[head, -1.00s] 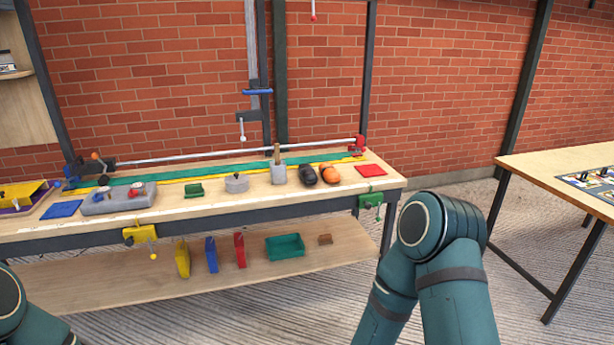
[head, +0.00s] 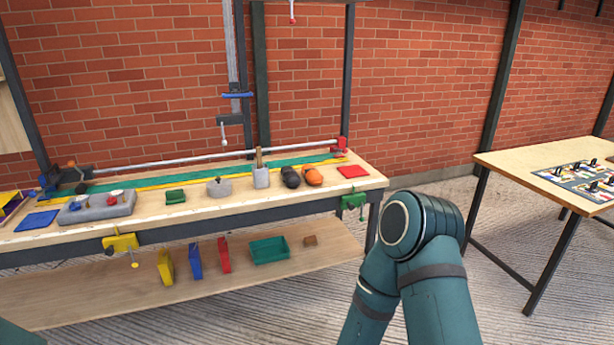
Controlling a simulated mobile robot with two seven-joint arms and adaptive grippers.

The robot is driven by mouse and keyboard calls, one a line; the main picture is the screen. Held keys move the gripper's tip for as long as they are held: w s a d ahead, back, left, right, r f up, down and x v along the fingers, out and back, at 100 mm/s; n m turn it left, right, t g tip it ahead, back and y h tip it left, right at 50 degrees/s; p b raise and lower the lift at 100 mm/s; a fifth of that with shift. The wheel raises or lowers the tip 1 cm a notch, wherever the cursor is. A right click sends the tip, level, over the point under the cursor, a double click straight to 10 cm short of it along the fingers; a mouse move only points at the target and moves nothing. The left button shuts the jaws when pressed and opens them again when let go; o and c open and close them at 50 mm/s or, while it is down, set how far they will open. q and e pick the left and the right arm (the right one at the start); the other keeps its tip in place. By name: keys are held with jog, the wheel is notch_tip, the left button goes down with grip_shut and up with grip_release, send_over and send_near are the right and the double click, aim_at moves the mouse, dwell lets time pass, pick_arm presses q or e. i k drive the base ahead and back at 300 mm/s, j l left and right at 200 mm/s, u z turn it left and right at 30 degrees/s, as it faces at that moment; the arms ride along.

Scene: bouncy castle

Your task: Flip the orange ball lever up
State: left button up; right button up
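A small orange knob (head: 71,164) shows at the left end of the long bar clamp (head: 200,158) at the back of the workbench. It is too small to tell whether it is a lever, or whether it is up or down. A larger orange ball (head: 313,177) sits on the right part of the bench, beside a dark ball (head: 290,177). A grey base (head: 97,208) with small red and white-topped parts stands on the left part of the bench. Neither gripper is in view; only my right arm links and a corner of my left arm show.
The workbench (head: 225,207) also bears a red square (head: 353,171), a blue square (head: 37,220) and a green block (head: 175,196). Yellow (head: 120,243) and green (head: 352,201) clamps hang on its front edge. A second table (head: 535,165) stands right.

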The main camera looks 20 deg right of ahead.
aim_at(77, 169)
jog(key=i+j, duration=1.7)
jog(key=k+j+u, duration=0.05)
jog(key=j, duration=0.05)
